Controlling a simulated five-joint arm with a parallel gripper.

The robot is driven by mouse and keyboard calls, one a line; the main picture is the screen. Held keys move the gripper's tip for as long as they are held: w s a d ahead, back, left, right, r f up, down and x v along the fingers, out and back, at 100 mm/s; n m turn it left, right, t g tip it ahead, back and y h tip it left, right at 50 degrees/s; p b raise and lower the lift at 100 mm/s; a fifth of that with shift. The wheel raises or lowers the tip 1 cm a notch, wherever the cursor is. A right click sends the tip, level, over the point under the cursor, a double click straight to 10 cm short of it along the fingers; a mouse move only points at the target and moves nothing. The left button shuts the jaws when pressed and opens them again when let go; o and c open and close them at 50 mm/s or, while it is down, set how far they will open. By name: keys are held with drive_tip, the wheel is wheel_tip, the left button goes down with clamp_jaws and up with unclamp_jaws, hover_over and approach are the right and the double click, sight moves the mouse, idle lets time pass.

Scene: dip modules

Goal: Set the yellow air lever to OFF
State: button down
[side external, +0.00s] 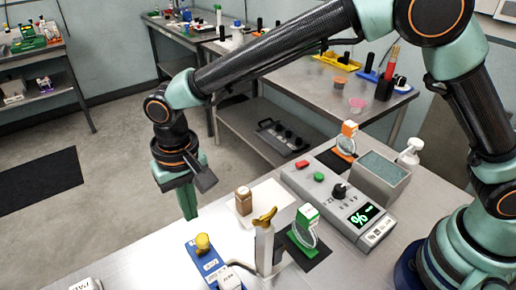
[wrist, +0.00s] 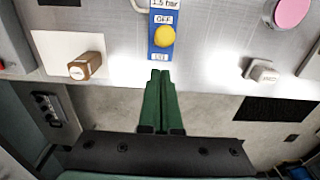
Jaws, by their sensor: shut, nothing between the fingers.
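The yellow lever (side external: 203,243) has a round knob and stands on a blue panel (side external: 192,252) near the table's front edge. In the wrist view the knob (wrist: 164,36) lies just below the OFF label (wrist: 164,19) on the blue panel (wrist: 153,44), with a smaller, hard-to-read label below it. My gripper (side external: 189,217) is shut and empty, pointing down beyond the panel in the side view. In the wrist view its green fingertips (wrist: 160,74) are together, just below the panel's end and apart from the knob. Whether they touch anything is not shown.
A brown block (side external: 243,201) stands on a white sheet near the panel. A post with a yellow-brown top (side external: 265,218) and a green-white piece (side external: 306,216) stand to the right. A grey control box (side external: 335,198) lies behind. A pink disc (wrist: 290,12) shows in the wrist view.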

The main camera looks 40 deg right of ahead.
drive_tip(key=w, duration=0.2)
wheel_tip(320, 180, up, 9)
hover_over(203, 234)
drive_tip(key=shift+f, duration=0.2)
